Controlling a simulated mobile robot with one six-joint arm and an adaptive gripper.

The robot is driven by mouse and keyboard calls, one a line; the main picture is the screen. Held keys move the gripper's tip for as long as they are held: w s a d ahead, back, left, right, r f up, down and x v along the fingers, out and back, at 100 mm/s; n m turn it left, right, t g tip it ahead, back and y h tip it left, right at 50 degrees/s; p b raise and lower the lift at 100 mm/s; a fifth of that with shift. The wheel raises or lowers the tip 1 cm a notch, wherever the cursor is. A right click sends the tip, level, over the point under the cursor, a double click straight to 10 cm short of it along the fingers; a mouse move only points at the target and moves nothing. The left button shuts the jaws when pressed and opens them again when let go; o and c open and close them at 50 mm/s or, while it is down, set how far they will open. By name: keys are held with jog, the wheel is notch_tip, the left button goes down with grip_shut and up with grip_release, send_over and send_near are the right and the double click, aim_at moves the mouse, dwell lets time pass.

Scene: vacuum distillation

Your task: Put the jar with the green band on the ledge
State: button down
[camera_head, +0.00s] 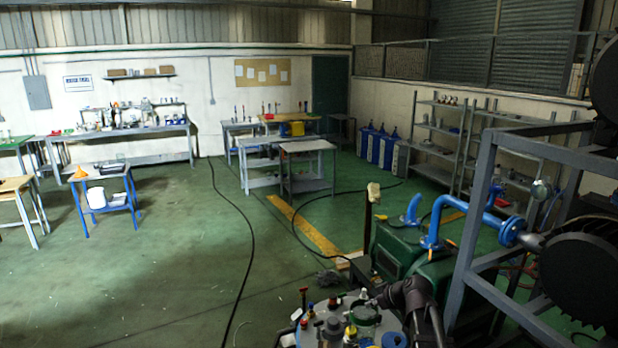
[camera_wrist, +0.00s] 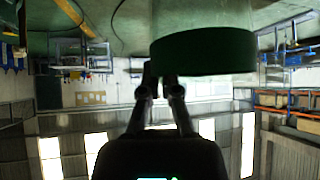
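The jar with the green band shows large at the top of the wrist view, its dark green band (camera_wrist: 203,52) ahead of my fingers and off to the right. My gripper (camera_wrist: 160,78) has its two fingertips close together, overlapping the band's lower left edge in the picture. I cannot tell whether they touch it. In the head view my dark gripper (camera_head: 376,300) reaches in from the right over a cluttered grey table, beside a clear greenish jar (camera_head: 363,314). I cannot tell for certain which surface is the ledge.
The grey table (camera_head: 315,320) holds several small bottles and a red-topped item (camera_head: 303,293) near the jar. Green machinery (camera_head: 400,250) with blue pipes (camera_head: 436,222) and a grey frame (camera_head: 468,230) crowd the right. Open green floor (camera_head: 180,270) lies to the left, crossed by a black cable.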

jog(key=s+a+n+g+y, duration=0.1)
jog(key=s+n+g, duration=0.15)
jog(key=s, duration=0.95)
notch_tip(320, 180, down, 13)
jog(key=b, duration=1.2)
jog(key=shift+w+a+r+t+b, duration=0.15)
jog(key=shift+w+t+b, duration=0.25)
jog(key=shift+t, duration=0.05)
jog(key=shift+a, duration=0.1)
